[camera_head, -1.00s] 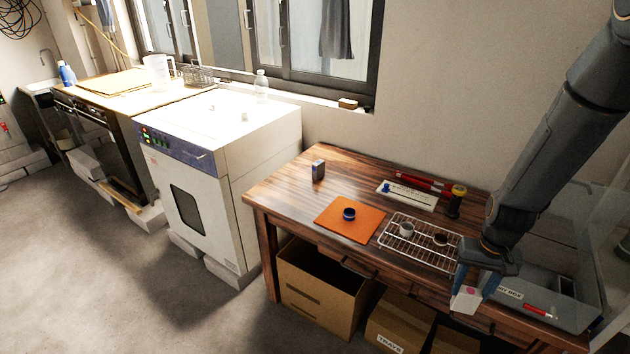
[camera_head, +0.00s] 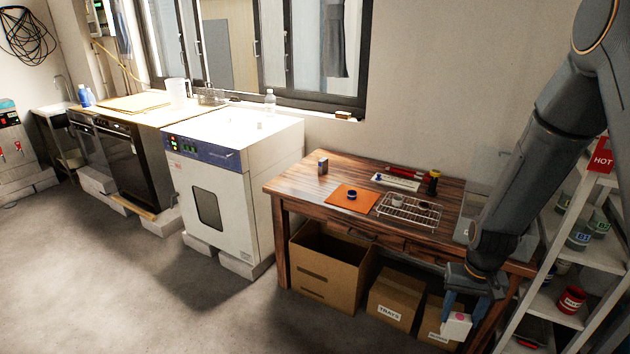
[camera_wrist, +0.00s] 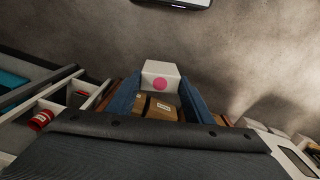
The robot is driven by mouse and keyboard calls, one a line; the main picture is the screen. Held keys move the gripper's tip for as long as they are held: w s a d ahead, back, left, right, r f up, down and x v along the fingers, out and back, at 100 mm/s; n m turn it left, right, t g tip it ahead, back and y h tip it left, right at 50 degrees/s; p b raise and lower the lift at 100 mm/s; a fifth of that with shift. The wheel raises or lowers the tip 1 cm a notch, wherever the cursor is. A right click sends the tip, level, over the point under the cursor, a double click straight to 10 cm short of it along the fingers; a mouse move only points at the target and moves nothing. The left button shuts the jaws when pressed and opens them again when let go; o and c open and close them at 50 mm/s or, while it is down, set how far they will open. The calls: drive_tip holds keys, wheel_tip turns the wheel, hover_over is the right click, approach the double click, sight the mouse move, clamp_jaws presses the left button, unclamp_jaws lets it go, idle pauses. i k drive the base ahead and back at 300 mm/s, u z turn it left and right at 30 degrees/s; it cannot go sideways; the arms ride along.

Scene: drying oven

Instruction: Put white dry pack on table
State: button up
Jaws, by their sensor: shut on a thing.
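The white dry pack (camera_head: 457,325) is a small white box with a pink dot. My gripper (camera_head: 462,312) is shut on it and holds it in the air in front of the table's right front part, below the level of the top. In the wrist view the pack (camera_wrist: 161,73) sits between the two blue fingers of my gripper (camera_wrist: 160,92), its pink dot showing.
Cardboard boxes (camera_head: 330,270) stand below. A shelf (camera_head: 535,305) is at right. The table's left front top is clear.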

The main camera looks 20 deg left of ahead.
sight(316, 182)
drive_tip(key=u, duration=0.55)
drive_tip(key=i, duration=0.4)
drive_tip(key=u, duration=1.2)
drive_tip(key=i, duration=2.1)
drive_tip(key=z, duration=1.1)
drive_tip(key=i, duration=0.8)
drive_tip(key=z, duration=0.7)
